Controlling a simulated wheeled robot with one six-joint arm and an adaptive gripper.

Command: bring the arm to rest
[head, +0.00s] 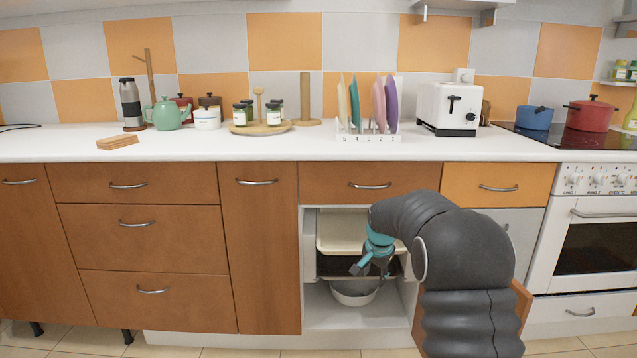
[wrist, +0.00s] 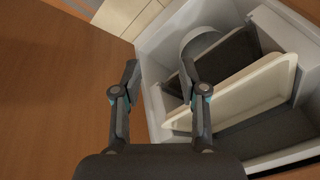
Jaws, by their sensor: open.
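My gripper (head: 372,262) is in front of an open lower cabinet (head: 345,313) under the counter. It is open, and no object shows between its fingers. In the wrist view my gripper (wrist: 158,78) has its two dark fingers apart. The left finger lies over brown wood and the right finger over the cabinet's inside. My dark arm reaches in from the lower right of the head view and bends down toward the cabinet.
The cabinet holds a cream tray (head: 340,232), which also shows in the wrist view (wrist: 240,97), and a white bowl (head: 354,293) below. An open wooden door (head: 521,304) is partly behind my arm. Above, the white counter (head: 230,147) carries a plate rack (head: 368,136) and a toaster (head: 449,108).

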